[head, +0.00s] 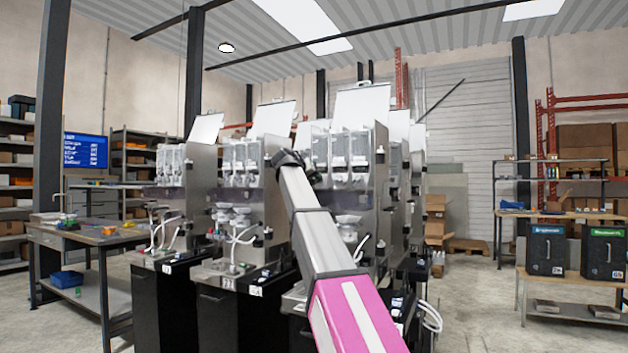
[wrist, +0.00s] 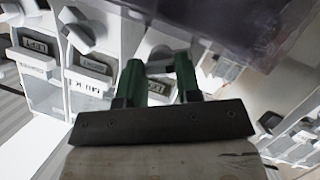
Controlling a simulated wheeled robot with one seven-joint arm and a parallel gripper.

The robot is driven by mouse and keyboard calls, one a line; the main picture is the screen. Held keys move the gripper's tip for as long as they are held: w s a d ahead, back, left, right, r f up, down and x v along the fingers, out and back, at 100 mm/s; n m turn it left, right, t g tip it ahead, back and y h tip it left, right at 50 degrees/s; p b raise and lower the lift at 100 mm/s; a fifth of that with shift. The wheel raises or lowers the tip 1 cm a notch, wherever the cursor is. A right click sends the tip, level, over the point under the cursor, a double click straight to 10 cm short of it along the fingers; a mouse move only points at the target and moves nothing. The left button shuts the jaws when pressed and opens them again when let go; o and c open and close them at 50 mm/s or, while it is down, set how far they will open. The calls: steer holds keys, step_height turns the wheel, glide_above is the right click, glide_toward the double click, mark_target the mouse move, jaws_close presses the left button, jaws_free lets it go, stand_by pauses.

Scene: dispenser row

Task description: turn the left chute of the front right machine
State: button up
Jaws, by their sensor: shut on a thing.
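The front right machine (head: 345,150) has a row of clear containers on its steel front in the head view. My arm crosses in front of it and hides much of its left side. In the wrist view my gripper (wrist: 157,70) has its two green fingers on either side of a grey chute knob (wrist: 159,60), at the end of the row. Two neighbouring grey knobs (wrist: 84,33) stand to the left, above labelled clear fronts.
Other dispenser machines (head: 245,165) stand close on the left in the head view. A work table (head: 85,235) is at far left, and a shelf with two black bins (head: 547,255) is at right.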

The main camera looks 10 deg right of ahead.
stand_by(0.4)
steer(key=o, duration=0.9)
steer(key=v, duration=1)
steer(key=shift+s+a+r, duration=0.15)
steer(key=shift+s+a, duration=0.1)
steer(key=shift+a, duration=0.05)
